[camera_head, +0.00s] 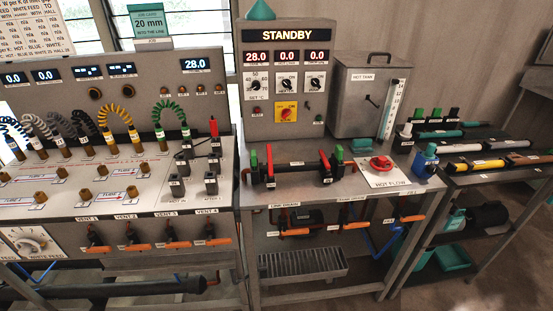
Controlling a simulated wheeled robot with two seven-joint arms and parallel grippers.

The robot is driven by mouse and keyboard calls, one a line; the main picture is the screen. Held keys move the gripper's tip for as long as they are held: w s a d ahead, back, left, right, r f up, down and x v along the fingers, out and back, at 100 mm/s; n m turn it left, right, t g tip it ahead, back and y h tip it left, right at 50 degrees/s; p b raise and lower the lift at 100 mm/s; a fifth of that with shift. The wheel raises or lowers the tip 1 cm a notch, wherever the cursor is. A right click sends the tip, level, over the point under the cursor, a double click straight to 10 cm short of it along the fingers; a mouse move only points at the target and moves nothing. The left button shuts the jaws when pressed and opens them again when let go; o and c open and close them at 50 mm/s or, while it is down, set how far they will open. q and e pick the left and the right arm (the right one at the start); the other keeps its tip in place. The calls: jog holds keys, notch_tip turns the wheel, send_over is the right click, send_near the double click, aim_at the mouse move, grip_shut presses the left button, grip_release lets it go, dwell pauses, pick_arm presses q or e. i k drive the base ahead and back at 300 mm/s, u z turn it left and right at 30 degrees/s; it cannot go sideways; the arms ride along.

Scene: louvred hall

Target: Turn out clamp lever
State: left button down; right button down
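A dark pipe (298,165) lies level across the middle bench between two clamp stands. At its left end a green lever (254,158) and a red lever (269,154) stand upright. At its right end a red lever (325,161) and a green lever (340,154) stand close together, also roughly upright. The small labels by the clamps are too small to read, so I cannot tell which lever is the out clamp's. Neither gripper is in view, and nothing touches the levers.
The control box (287,75) behind reads STANDBY. A red HOT FLOW knob (380,163) and the hot tank (365,100) are to the right. Orange-handled valves (293,232) hang below the bench front. A gauge panel with cables is at left; a rack of rods (475,163) at right.

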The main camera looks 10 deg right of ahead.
aim_at(268, 146)
jog(key=u, duration=0.75)
jog(key=i, duration=0.7)
jog(key=z, duration=0.9)
